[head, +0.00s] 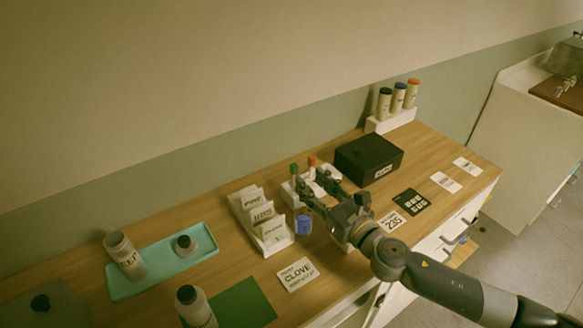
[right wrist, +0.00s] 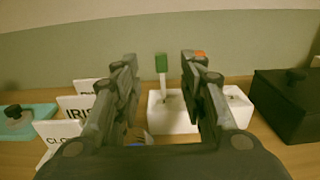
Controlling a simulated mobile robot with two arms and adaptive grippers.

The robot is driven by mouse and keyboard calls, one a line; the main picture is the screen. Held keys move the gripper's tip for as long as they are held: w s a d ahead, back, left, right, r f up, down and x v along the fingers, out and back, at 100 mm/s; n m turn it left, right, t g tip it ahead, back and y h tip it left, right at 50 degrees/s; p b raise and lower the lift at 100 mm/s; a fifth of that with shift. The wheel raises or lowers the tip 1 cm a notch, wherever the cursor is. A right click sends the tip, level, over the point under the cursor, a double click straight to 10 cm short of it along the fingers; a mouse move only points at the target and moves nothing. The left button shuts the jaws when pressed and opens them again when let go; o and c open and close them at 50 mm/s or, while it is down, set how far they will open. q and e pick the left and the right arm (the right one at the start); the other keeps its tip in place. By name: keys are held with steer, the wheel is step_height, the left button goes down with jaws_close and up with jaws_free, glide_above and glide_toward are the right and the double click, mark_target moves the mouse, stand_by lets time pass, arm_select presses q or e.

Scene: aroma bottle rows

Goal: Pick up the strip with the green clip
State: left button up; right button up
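The strip with the green clip (right wrist: 161,64) stands upright in a white holder (right wrist: 172,118); its pale stem shows below the clip. In the head view the green clip (head: 294,169) is beside an orange-red clip (head: 311,160). In the right wrist view the orange clip (right wrist: 200,56) is partly hidden behind the right finger. My right gripper (head: 316,186) is open and empty, with its fingers pointing at the holder. In the wrist view the green clip appears between the fingertips (right wrist: 160,68), apart from both. My left gripper is not in view.
A black box (head: 369,158) stands right of the holder. A card rack (head: 262,222) stands at left, and a blue object (head: 303,224) is near the gripper. A teal tray (head: 160,262) holds bottles. A bottle stand (head: 391,121) is at the back right.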

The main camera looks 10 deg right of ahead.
mark_target(296, 167)
steer(key=x, duration=0.3)
steer(key=shift+w+a, duration=0.1)
steer(key=shift+w+a+r+p, duration=0.1)
steer(key=shift+w+a+p, duration=0.1)
steer(key=shift+w+p, duration=0.35)
steer(key=p+x, duration=0.1)
steer(key=x, duration=0.3)
steer(key=shift+w, duration=0.2)
steer(key=shift+s+d, duration=0.1)
steer(key=shift+c, duration=1.1)
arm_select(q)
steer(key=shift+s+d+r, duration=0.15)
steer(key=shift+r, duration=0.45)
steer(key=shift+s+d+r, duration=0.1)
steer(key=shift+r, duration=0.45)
arm_select(e)
steer(key=c, duration=0.6)
